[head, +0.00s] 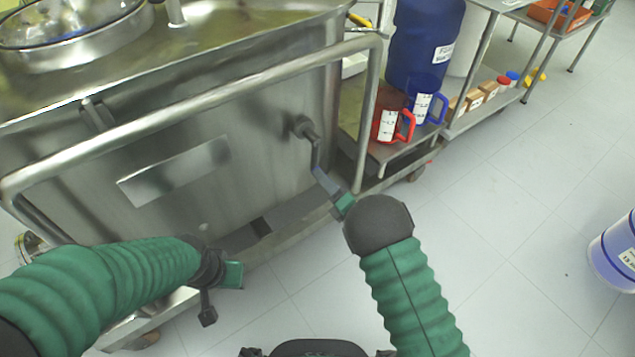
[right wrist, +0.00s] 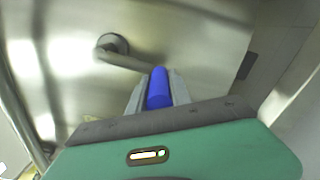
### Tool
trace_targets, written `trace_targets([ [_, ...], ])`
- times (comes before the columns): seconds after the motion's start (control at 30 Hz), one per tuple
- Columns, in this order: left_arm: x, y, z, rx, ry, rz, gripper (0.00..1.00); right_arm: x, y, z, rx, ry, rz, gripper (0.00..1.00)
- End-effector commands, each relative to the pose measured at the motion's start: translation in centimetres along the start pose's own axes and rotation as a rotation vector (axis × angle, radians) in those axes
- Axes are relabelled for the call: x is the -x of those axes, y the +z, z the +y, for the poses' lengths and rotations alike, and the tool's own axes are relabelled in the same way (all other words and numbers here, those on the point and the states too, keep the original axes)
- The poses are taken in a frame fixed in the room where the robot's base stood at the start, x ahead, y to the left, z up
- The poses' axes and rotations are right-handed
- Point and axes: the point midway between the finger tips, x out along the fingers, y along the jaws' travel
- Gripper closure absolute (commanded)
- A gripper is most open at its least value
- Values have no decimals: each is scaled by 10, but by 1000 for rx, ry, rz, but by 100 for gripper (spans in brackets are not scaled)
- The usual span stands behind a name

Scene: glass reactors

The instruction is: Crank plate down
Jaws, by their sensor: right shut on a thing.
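A grey metal crank (head: 322,170) sticks out from a round hub on the front of the steel reactor housing (head: 260,185). Its arm hangs down and to the right in the head view. My right gripper (head: 342,203) is at the crank's free end, mostly hidden by my wrist. In the right wrist view, the gripper (right wrist: 157,82) is shut on the crank's blue handle (right wrist: 158,90), with a finger on each side. The crank arm (right wrist: 125,62) runs up-left to the hub. My left gripper (head: 220,283) hangs low before the housing, away from the crank; its jaw opening is unclear.
A bent steel rail (head: 200,95) runs across the housing's front, above the crank. A cart to the right holds a red jug (head: 389,120), a blue jug (head: 425,100) and a blue drum (head: 425,40). A bucket (head: 615,250) stands far right. Floor between is clear.

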Motion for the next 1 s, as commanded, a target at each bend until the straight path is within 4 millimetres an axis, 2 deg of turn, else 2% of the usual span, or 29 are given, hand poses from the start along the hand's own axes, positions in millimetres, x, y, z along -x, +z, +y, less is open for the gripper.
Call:
trace_targets([
  [0.3, 0, 0, 0, 0, 0, 0, 64, 0, 9, -4, 98, -1, -1, 100],
  [0.77, 0, 0, 0, 0, 0, 0, 64, 0, 10, -5, 108, -1, -1, 100],
  [0.8, 0, 0, 0, 0, 0, 0, 64, 0, 10, -5, 108, -1, -1, 70],
  [0.93, 0, 0, 0, 0, 0, 0, 64, 0, 9, -5, 107, -1, 0, 54],
  [1.0, 0, 0, 0, 0, 0, 0, 64, 0, 9, -5, 106, -1, 0, 54],
])
